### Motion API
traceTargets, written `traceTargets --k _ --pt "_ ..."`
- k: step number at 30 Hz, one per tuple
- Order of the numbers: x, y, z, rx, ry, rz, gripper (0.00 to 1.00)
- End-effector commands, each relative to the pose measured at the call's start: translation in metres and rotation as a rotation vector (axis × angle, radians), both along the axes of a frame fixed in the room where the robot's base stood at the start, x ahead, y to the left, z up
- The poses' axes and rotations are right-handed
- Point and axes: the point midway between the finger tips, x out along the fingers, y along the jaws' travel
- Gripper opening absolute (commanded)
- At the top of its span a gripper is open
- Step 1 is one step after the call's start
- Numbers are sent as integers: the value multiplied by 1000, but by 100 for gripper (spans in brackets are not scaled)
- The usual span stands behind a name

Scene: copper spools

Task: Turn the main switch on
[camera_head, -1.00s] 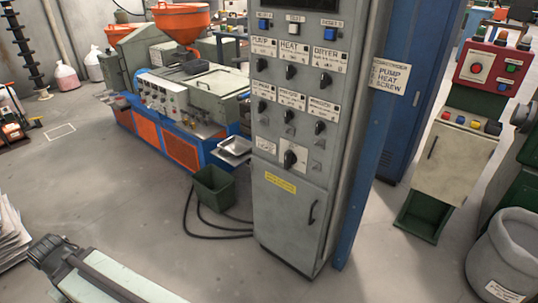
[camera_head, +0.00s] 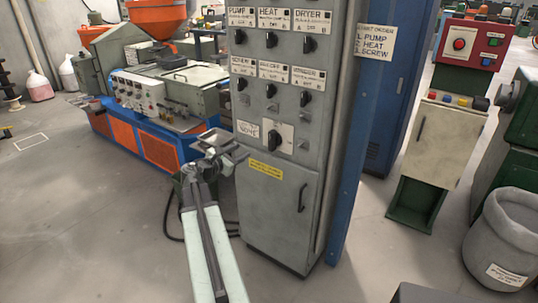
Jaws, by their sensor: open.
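The grey control cabinet (camera_head: 278,215) stands at the centre. The jaws are open and I see nothing held. The gripper blends with the metal tray behind it, so its fingers are hard to separate.
Several smaller black knobs (camera_head: 270,90) sit above the large switch. A blue post (camera_head: 352,140) with a sign (camera_head: 375,43) stands on the cabinet's right. The blue and orange machine (camera_head: 155,145) is behind left. A red-topped console (camera_head: 468,45) and grey bin (camera_head: 508,235) stand right.

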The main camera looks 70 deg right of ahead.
Motion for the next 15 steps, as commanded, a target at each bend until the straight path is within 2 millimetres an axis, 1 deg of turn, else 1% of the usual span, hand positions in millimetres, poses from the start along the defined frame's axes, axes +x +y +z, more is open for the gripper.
traceTargets --k 1,3,4,7,11,15 --pt "-23 -21 -4 -30 107 -9 42" --pt "-44 -38 5 -59 233 -12 42" --pt "-50 -43 8 -66 271 -14 42" --pt "-59 -50 15 -78 336 -15 42" --pt "-59 -51 17 -79 342 -15 42" --pt "-61 -63 17 -78 340 -15 42"
